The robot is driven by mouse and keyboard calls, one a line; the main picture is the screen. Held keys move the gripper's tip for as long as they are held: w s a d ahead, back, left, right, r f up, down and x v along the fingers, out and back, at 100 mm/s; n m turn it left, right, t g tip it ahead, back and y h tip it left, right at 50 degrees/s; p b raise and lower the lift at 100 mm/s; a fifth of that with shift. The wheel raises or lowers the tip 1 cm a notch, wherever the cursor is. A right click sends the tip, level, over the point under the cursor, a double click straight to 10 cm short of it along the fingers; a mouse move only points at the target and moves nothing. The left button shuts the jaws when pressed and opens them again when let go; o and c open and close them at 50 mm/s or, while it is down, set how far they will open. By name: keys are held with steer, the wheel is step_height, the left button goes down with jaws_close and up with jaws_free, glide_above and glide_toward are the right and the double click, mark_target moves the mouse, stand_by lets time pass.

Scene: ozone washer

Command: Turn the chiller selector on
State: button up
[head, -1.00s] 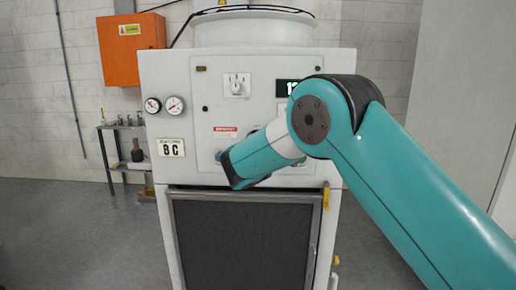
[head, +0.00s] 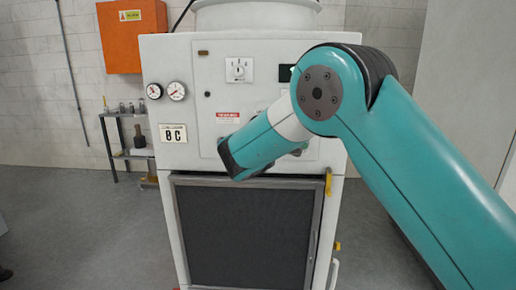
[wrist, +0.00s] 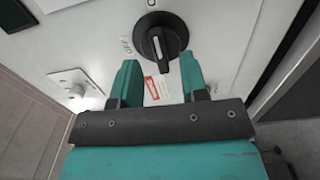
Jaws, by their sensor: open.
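In the wrist view a large round black rotary knob (wrist: 162,40) with a pale pointer bar sits on a white panel, with small markings around it. My gripper (wrist: 159,62) is open. Its two teal fingers sit near the knob's lower edge, one toward each side, and nothing is held between them. I cannot tell whether they touch the knob. In the head view my arm covers this part of the panel, and the fingers are hidden.
The white machine carries a white switch plate (head: 239,69), two gauges (head: 176,91), a red label (head: 228,116) and a dark-screened door (head: 245,235). The wrist view also shows a smaller white-plated control (wrist: 75,88).

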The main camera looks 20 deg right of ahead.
steer(key=b+v, duration=0.2)
steer(key=v, duration=1.2)
steer(key=shift+s, duration=0.35)
steer(key=s+d+f+m+g+y, duration=0.45)
steer(key=s+f+m+g, duration=0.25)
steer(key=s+g, duration=0.2)
steer(key=s+a+g+y, duration=0.2)
steer(key=s+g+y, duration=0.15)
steer(key=s, duration=0.85)
steer(key=s+a+g+y, duration=0.2)
steer(key=s+g, duration=0.3)
steer(key=s, duration=0.7)
step_height(320, 180, up, 14)
steer(key=p, duration=1.3)
steer(key=shift+w, duration=0.25)
